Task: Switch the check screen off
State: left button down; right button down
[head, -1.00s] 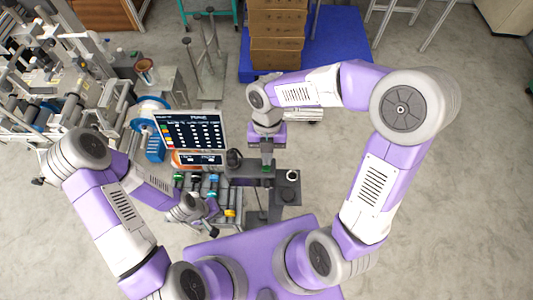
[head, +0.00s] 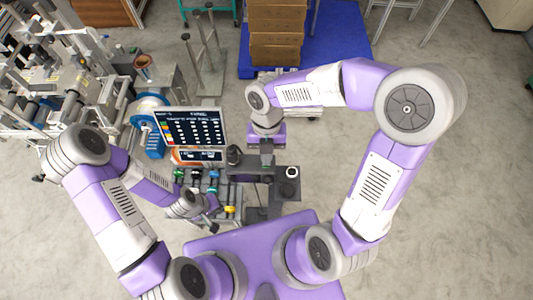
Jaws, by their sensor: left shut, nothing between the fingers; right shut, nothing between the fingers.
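The check screen (head: 190,128) stands left of centre in the head view. It is lit and shows rows of white text and coloured blocks on a dark ground. A smaller lit panel (head: 199,155) sits just below it. My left gripper (head: 212,222) is below and apart from the screen, near the rollers; its fingertips are small and partly hidden by my arm. My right gripper (head: 267,163) points down to the right of the screen, over a dark bench part, clear of the screen. Both grippers are shut and hold nothing.
A dark knob (head: 233,155) stands between the screen and my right gripper. Coloured rollers (head: 213,180) lie below the screen. A blue reel (head: 150,112) and machinery crowd the left. Stacked boxes (head: 276,35) stand on a blue pallet (head: 340,40) behind. Floor at right is open.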

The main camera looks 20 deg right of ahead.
jog(key=p+v, duration=0.4)
jog(key=v, duration=0.1)
jog(key=w+d+r, duration=0.1)
jog(key=w+r, duration=0.3)
jog(key=r, duration=0.3)
jog(key=shift+w+d+r, duration=0.25)
jog(key=shift+w+r, duration=0.05)
